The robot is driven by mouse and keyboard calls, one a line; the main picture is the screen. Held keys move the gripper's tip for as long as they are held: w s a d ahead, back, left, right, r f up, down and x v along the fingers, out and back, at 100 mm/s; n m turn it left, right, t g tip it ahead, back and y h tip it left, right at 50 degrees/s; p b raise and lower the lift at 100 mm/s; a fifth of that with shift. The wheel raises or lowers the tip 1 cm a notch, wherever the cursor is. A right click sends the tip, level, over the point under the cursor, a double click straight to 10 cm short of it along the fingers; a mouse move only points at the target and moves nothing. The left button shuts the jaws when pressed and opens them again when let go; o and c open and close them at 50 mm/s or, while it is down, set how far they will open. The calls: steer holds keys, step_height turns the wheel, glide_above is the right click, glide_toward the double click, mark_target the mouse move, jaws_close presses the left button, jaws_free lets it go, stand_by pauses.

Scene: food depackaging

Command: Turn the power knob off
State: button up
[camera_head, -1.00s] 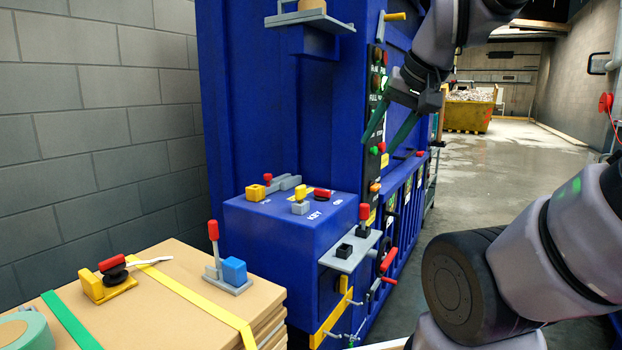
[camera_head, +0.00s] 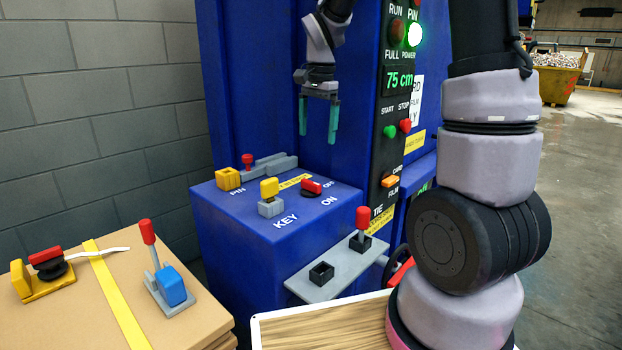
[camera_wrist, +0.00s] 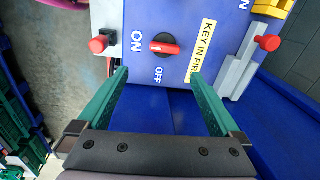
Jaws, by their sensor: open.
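The power knob (camera_head: 312,187) is a red handle on a black round base, on top of the blue control box (camera_head: 225,215). ON and OFF are printed beside it. In the wrist view the knob (camera_wrist: 165,47) has its handle lying across the picture, roughly in line with ON at its left; OFF is below it. My gripper (camera_head: 318,136) is open and empty, with green fingers pointing down, above and behind the knob in the head view. In the wrist view the fingertips (camera_wrist: 159,73) are either side of OFF, apart from the knob.
A yellow key block (camera_head: 269,198) and a pin latch (camera_head: 250,170) stand beside the knob. A red-topped lever (camera_head: 361,230) rises from the grey side plate. Cartons (camera_head: 150,310) are front left.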

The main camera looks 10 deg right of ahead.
mark_target(311, 182)
steer(key=shift+m+g, duration=0.4)
steer(key=f, duration=0.4)
steer(key=w+f, duration=0.1)
steer(key=f, duration=0.4)
steer(key=w+a+f, duration=0.1)
steer(key=f, duration=0.4)
steer(key=shift+w+a+f, duration=0.1)
steer(key=shift+f, duration=0.05)
steer(key=shift+c, duration=0.3)
steer(key=c, duration=1.1)
